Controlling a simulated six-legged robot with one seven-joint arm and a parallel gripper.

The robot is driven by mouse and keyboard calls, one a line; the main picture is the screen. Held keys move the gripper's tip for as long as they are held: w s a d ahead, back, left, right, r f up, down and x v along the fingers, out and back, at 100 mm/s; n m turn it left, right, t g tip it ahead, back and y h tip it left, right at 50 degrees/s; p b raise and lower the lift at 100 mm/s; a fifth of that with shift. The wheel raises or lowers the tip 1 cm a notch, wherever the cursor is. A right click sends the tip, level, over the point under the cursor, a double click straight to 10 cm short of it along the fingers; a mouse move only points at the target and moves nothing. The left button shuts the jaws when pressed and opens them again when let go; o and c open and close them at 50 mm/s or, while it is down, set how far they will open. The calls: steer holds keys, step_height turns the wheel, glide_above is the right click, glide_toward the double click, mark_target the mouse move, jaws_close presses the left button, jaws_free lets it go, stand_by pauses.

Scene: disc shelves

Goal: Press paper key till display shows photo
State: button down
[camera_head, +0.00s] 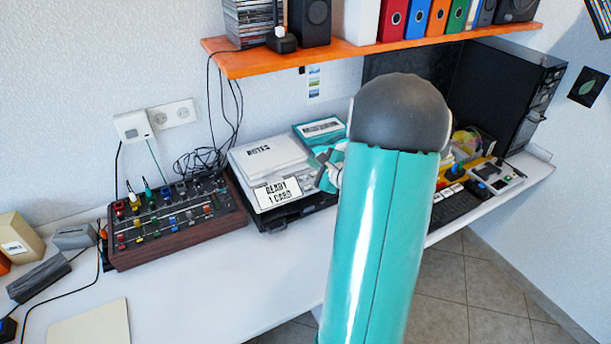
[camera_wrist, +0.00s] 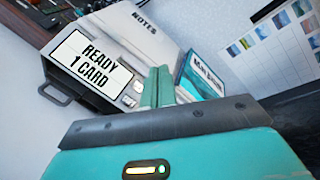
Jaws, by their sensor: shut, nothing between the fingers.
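A white printer (camera_head: 268,160) labelled NOTES stands on the desk, left of my arm. Its display (camera_head: 277,192) reads READY 1 CARD, and the same display (camera_wrist: 91,62) is larger in the wrist view. Small light keys (camera_wrist: 130,98) sit beside the display; their markings are too small to read, so I cannot tell which is the paper key. My gripper (camera_wrist: 158,82) is shut and empty, its teal fingers just right of the keys, hiding part of the printer front. I cannot tell whether they touch it. In the head view my gripper (camera_head: 330,168) is partly hidden by my arm.
A teal box (camera_head: 320,130) stands right behind the printer. A mixer with knobs (camera_head: 172,222) is to the left. An orange shelf (camera_head: 350,52) with binders and speakers hangs above. The desk front (camera_head: 230,280) is clear in the middle.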

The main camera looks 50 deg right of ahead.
mark_target(303, 177)
steer(key=shift+w+d+f, duration=0.3)
steer(key=shift+w+f, duration=0.35)
steer(key=shift+f, duration=0.7)
steer(key=shift+w+d+f, duration=0.3)
steer(key=shift+w+f, duration=0.35)
steer(key=shift+f, duration=0.7)
steer(key=shift+w+d+f, duration=0.3)
steer(key=shift+w+f, duration=0.35)
steer(key=shift+f, duration=0.7)
steer(key=shift+f, duration=0.1)
steer(key=shift+w+d+f, duration=0.1)
steer(key=shift+w+f, duration=0.05)
steer(key=shift+f, duration=0.1)
steer(key=shift+w+f, duration=0.2)
steer(key=shift+f, duration=0.2)
steer(key=shift+r, duration=0.1)
steer(key=shift+s+r, duration=0.4)
steer(key=shift+r, duration=0.25)
